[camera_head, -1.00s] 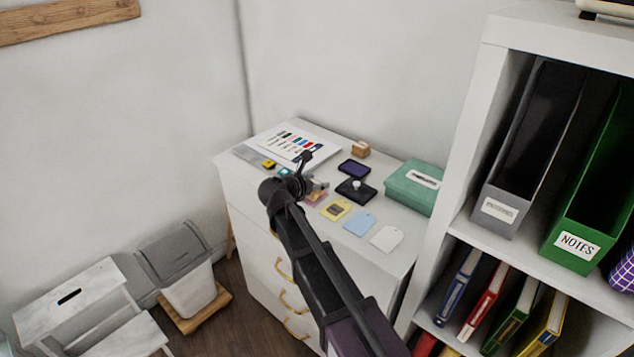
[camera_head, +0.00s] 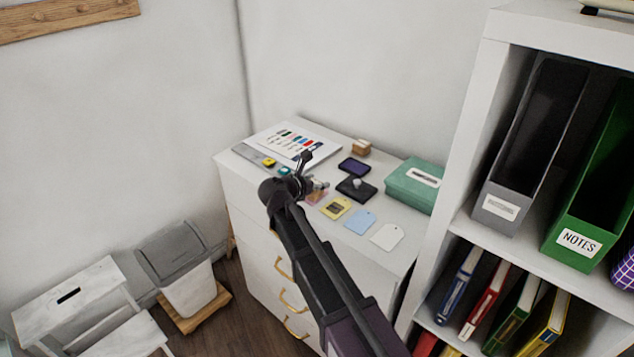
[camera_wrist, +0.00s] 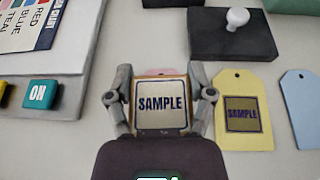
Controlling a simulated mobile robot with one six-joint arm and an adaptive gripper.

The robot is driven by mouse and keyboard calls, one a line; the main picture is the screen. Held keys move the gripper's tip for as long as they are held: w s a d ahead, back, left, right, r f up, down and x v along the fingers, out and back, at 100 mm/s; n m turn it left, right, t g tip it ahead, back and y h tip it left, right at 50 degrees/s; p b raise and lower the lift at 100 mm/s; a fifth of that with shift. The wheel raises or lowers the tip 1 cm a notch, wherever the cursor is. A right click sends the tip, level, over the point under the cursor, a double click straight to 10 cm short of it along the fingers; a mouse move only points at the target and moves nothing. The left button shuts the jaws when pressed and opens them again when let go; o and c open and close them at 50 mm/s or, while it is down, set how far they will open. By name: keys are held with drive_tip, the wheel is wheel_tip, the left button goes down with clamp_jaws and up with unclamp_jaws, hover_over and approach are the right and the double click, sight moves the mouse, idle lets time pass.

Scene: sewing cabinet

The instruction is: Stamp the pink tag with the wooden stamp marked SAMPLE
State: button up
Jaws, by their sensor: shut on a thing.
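My gripper (camera_wrist: 159,97) is shut on the wooden stamp marked SAMPLE (camera_wrist: 160,104), with a finger on each side. The stamp's label faces the wrist camera. The pink tag (camera_head: 314,198) lies on the cabinet top under the stamp and is mostly hidden. Only a thin pink edge shows past the stamp in the wrist view (camera_wrist: 150,72). I cannot tell whether the stamp touches the tag, and any mark on it is hidden. The yellow tag (camera_wrist: 260,78) just right bears a dark square SAMPLE print. In the head view, my gripper (camera_head: 316,186) is low over the cabinet's front edge.
Blue (camera_head: 360,222) and white (camera_head: 387,237) tags lie right of the yellow one. Behind stand a black block with a white knob (camera_head: 349,192), a purple pad (camera_head: 354,168), another wooden stamp (camera_head: 361,148) and a green box (camera_head: 408,192). A colour sheet (camera_head: 270,148) lies left.

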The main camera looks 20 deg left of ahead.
idle(0.5)
drive_tip(key=shift+r+p, duration=3.5)
